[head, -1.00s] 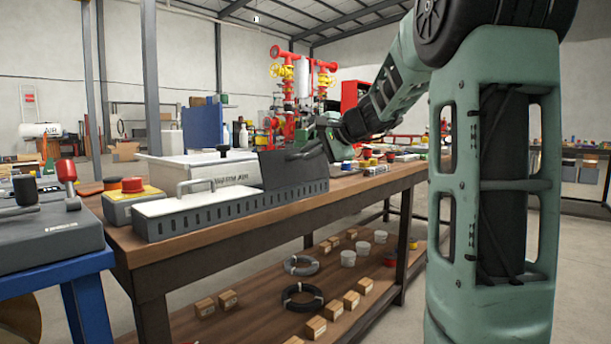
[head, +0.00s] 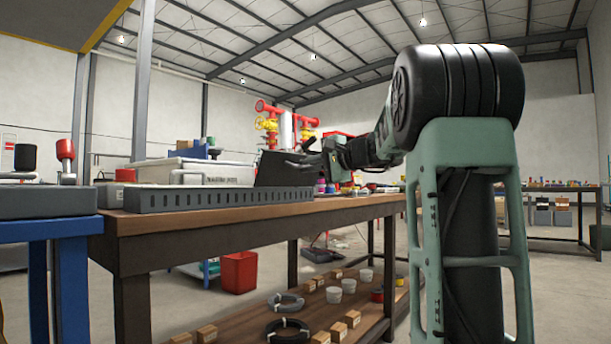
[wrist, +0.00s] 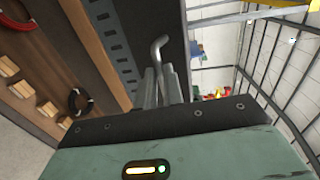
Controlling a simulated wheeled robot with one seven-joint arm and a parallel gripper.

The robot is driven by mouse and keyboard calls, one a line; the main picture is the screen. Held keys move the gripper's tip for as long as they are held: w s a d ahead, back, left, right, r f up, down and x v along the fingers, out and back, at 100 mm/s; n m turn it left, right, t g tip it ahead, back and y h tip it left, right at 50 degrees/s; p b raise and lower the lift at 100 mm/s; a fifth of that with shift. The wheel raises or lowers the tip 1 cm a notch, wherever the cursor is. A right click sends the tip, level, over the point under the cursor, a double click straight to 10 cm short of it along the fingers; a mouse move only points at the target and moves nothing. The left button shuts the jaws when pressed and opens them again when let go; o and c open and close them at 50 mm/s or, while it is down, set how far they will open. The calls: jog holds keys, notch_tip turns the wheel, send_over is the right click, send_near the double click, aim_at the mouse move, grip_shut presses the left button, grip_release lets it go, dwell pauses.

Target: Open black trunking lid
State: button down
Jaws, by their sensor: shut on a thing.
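The black trunking lid (head: 278,168) stands raised and tilted over the right end of the grey slotted trunking (head: 220,198) on the bench. My gripper (head: 312,154) is at the lid's upper right side, shut on its handle. In the wrist view the bent grey handle (wrist: 160,48) sits between my two gripper fingers (wrist: 160,85). The dark lid (wrist: 155,20) runs behind it, with the trunking's slotted side (wrist: 113,45) to the left. The trunking's inside is hidden from the low head view.
A white lidded box (head: 215,172) stands behind the trunking. The wooden bench (head: 345,206) has small items farther right. Its lower shelf holds cable coils (head: 287,330) and cartons. A blue stand (head: 50,228) with a grey case is at the left.

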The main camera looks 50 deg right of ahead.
jog(key=shift+s+a+f+b, duration=0.15)
jog(key=shift+f+b, duration=0.45)
jog(key=shift+f, duration=0.6)
jog(key=c, duration=1.8)
grip_release()
jog(key=s+r+p, duration=0.2)
jog(key=s+p, duration=0.3)
jog(key=s, duration=1.2)
jog(key=shift+r+p, duration=0.35)
jog(key=shift+p, duration=0.05)
